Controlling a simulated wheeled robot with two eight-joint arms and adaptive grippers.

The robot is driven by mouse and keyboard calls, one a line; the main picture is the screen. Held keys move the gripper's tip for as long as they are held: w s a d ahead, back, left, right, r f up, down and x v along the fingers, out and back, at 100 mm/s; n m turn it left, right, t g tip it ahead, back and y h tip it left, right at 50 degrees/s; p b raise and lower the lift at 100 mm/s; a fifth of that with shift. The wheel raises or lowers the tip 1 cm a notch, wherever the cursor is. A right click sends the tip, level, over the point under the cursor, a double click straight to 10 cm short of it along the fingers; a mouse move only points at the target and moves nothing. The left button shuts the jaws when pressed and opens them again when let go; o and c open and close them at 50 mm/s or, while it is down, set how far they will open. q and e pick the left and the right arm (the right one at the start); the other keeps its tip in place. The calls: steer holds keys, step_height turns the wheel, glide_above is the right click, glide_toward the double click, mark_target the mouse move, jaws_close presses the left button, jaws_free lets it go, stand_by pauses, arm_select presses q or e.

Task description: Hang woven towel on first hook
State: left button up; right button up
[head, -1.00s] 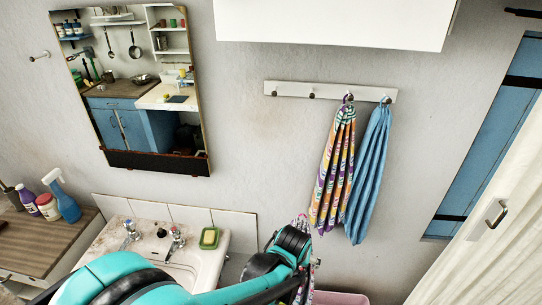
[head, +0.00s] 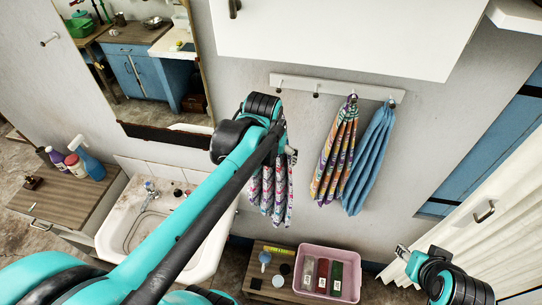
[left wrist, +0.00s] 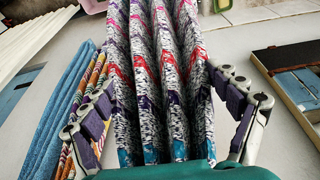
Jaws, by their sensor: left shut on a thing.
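The woven towel (head: 270,192), grey-white with pink, purple and teal marks, hangs in folds from my left gripper (head: 289,150). In the left wrist view the towel (left wrist: 160,70) runs between the two fingers of the left gripper (left wrist: 155,105). The towel hangs clear of the wall rail, below its left end. The first hook (head: 279,87) is the leftmost on the white rail (head: 335,87) and is bare. My right gripper (head: 402,252) is at the lower right, away from the towels; its finger gap is unclear.
A striped towel (head: 335,150) and a blue towel (head: 369,160) hang on the right hooks. The second hook (head: 316,94) is bare. A mirror (head: 150,70) is left of the rail and a white cabinet (head: 350,35) above. A pink crate (head: 354,262) stands below.

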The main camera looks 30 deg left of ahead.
arm_select(q)
steer(key=shift+w+a+f, duration=0.1)
steer(key=shift+w+a, duration=0.25)
steer(key=shift+a, duration=0.15)
steer(key=shift+w+a, duration=0.1)
steer(key=shift+w, duration=0.2)
steer(key=shift+w+f+b, duration=0.1)
steer(key=shift+w+b, duration=0.4)
steer(key=shift+w, duration=0.5)
steer(key=shift+w+a+f+b, duration=0.25)
steer(key=shift+w+b, duration=0.1)
steer(key=shift+w, duration=0.55)
steer(key=shift+w+a+f+b, duration=0.25)
steer(key=shift+w+a+b, duration=0.05)
steer(key=shift+w, duration=0.65)
steer(key=shift+w+a+f+b, duration=0.25)
steer(key=shift+w+b, duration=0.1)
steer(key=shift+w, duration=0.55)
arm_select(e)
steer(key=shift+a+f, duration=0.15)
steer(key=shift+f, duration=0.6)
steer(key=shift+a+f, duration=0.1)
steer(key=shift+f, duration=0.65)
